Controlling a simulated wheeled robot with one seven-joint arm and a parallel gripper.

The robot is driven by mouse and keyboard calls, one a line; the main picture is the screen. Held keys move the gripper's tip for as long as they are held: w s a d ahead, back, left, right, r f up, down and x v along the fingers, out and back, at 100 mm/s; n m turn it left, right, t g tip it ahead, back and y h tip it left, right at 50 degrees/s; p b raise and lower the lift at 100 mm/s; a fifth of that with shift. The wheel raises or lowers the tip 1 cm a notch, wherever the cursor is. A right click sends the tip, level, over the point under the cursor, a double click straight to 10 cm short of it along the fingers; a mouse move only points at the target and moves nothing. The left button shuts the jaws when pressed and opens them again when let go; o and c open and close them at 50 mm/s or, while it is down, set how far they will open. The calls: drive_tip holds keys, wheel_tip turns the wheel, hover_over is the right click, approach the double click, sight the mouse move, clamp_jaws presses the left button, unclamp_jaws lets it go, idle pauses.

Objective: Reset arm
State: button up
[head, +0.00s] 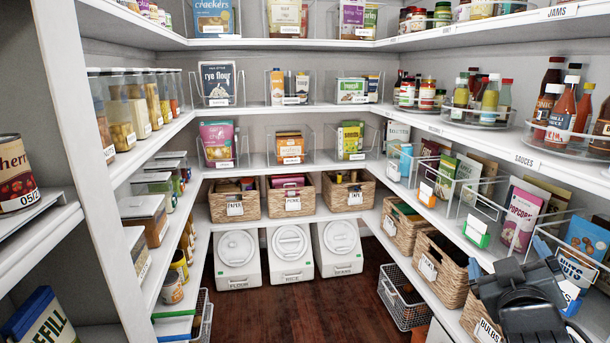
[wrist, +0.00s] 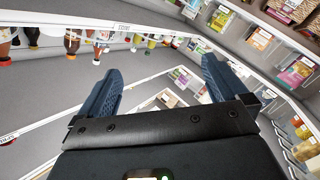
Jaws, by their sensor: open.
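My gripper (head: 508,258) is at the lower right of the head view, in front of the right-hand shelves. Its two blue fingers are spread apart. In the wrist view my gripper (wrist: 160,68) is open, with nothing between the fingers. That view is tilted and looks over shelves beyond the fingers. In the head view my black wrist hides part of the right shelves' near end.
Wicker baskets (head: 439,267) line the lower right shelf close to my gripper. Clear bins with a popcorn packet (head: 521,218) stand above them. Sauce bottles (head: 560,120) are higher up. White bins (head: 290,252) stand at the back; the wooden floor (head: 310,310) in the middle is clear.

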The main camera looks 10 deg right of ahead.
drive_tip(key=s+a+f+n+y, duration=0.1)
drive_tip(key=s+a+f+y, duration=0.1)
drive_tip(key=s+a+f, duration=0.4)
drive_tip(key=s+a+f+y, duration=0.1)
drive_tip(key=s+f+y, duration=0.15)
drive_tip(key=s, duration=0.45)
drive_tip(key=s+a+f+n+y, duration=0.1)
drive_tip(key=s+a+f+y, duration=0.1)
drive_tip(key=s+a+f, duration=0.4)
drive_tip(key=s+a+r+m+y, duration=0.1)
drive_tip(key=s+a+r, duration=0.1)
drive_tip(key=s, duration=0.8)
drive_tip(key=s+a+r+m+y, duration=0.1)
drive_tip(key=s+r, duration=0.1)
drive_tip(key=s, duration=0.9)
drive_tip(key=shift+a+m, duration=0.35)
drive_tip(key=shift+m, duration=0.05)
drive_tip(key=shift+y, duration=0.25)
